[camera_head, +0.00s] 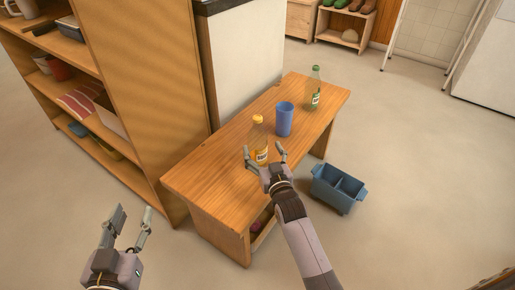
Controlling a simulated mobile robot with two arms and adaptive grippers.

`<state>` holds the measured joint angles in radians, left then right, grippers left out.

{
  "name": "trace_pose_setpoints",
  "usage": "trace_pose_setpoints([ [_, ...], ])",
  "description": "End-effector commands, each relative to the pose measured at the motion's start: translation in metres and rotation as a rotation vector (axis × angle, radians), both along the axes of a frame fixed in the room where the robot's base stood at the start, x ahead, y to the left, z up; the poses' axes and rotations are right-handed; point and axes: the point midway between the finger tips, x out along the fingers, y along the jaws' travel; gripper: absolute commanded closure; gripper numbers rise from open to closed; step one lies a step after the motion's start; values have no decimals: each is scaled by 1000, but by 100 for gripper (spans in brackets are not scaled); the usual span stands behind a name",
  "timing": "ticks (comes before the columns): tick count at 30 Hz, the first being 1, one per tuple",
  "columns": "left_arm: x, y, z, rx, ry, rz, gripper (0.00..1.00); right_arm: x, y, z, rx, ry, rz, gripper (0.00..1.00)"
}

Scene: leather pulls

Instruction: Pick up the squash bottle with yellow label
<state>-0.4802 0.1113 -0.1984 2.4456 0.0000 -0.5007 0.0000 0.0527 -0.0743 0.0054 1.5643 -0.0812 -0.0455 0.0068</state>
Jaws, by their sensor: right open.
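The squash bottle (259,136), with a yellow cap and yellow label, stands upright on the wooden bench. My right gripper (265,153) is open at the near side of the bottle. Its fingers are spread to the left and right of the bottle's lower part. Whether they touch it I cannot tell. My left gripper (133,214) is open and empty, low at the left, away from the bench and over the floor.
A blue cup (285,119) and a green bottle (315,90) stand further back on the bench (205,182). A blue two-part caddy (339,188) is on the floor to the right. A tall wooden shelf unit (145,75) stands at the left. The bench's near end is clear.

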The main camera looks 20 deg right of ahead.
Motion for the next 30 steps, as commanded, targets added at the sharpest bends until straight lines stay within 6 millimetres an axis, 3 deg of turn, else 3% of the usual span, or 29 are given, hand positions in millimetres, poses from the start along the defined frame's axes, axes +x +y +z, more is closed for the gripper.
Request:
trace_pose_setpoints([
  [5,3,-3,12,-18,-72,-5,60,8,0,-1,0,-1,0,24],
  [18,-7,-11,89,-129,-487,-29,60,47,1,-2,0,-1,0,24],
  [30,-12,-12,101,-146,-549,-32,60,53,1,-1,0,0,0,25],
])
